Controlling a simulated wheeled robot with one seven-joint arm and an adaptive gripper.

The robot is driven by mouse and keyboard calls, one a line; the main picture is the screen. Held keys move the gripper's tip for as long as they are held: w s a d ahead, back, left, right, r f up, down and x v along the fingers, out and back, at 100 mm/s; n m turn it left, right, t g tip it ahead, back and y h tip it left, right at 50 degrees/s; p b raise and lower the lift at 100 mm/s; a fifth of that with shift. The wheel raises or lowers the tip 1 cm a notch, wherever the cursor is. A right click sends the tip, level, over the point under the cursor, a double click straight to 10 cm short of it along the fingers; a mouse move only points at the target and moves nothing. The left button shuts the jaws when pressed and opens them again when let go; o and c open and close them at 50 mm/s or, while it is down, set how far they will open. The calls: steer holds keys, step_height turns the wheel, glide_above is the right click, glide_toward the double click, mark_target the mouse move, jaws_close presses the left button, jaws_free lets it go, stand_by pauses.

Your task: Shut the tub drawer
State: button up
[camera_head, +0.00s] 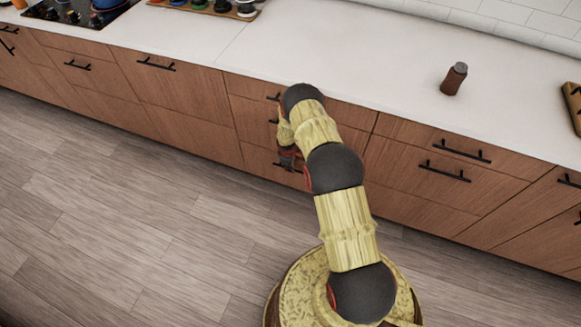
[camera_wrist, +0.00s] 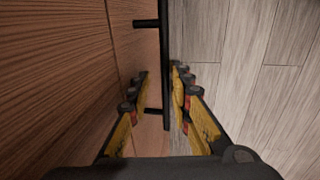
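A column of wooden drawers (camera_head: 249,126) with black bar handles stands behind my arm in the head view. My gripper (camera_head: 288,157) is low in front of this column, partly hidden by my arm, near the lowest handle (camera_head: 284,167). In the wrist view, a long black handle bar (camera_wrist: 165,60) runs between the two spread fingers of my gripper (camera_wrist: 160,75). The wooden front (camera_wrist: 142,55) lies behind the bar. I cannot tell which drawer is the tub drawer, or whether its front stands out from the cabinet.
A white countertop (camera_head: 350,70) runs above the drawers, with a brown bottle (camera_head: 454,78) on it. A stove (camera_head: 75,12) is at the far left. More drawers (camera_head: 445,165) stand to the right. The wooden floor (camera_head: 130,220) at the left is clear.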

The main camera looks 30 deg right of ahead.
steer(key=shift+o, duration=0.6)
steer(key=shift+a, duration=0.1)
step_height(320, 180, up, 12)
steer(key=s+a, duration=0.1)
steer(key=shift+s+a+f, duration=0.15)
steer(key=shift+s+a, duration=0.1)
steer(key=shift+a, duration=0.15)
steer(key=s+a+r+m+g, duration=0.2)
steer(key=s+m+g, duration=0.15)
steer(key=s, duration=0.75)
steer(key=s+a+r+m+t+p, duration=0.1)
steer(key=s+a+r, duration=0.5)
steer(key=r, duration=1.2)
steer(key=s+a+r+m+t+y+p, duration=0.1)
steer(key=s+a+r+t, duration=0.3)
steer(key=s+r, duration=0.5)
steer(key=s+a+r+m+t+p, duration=0.1)
steer(key=s+a+r, duration=0.6)
steer(key=r, duration=2.2)
steer(key=shift+s+a+r+m+t+y+p, duration=0.2)
steer(key=shift+s+a+m+t+y+p, duration=0.15)
steer(key=shift+a+m+t, duration=0.35)
steer(key=shift+d, duration=0.2)
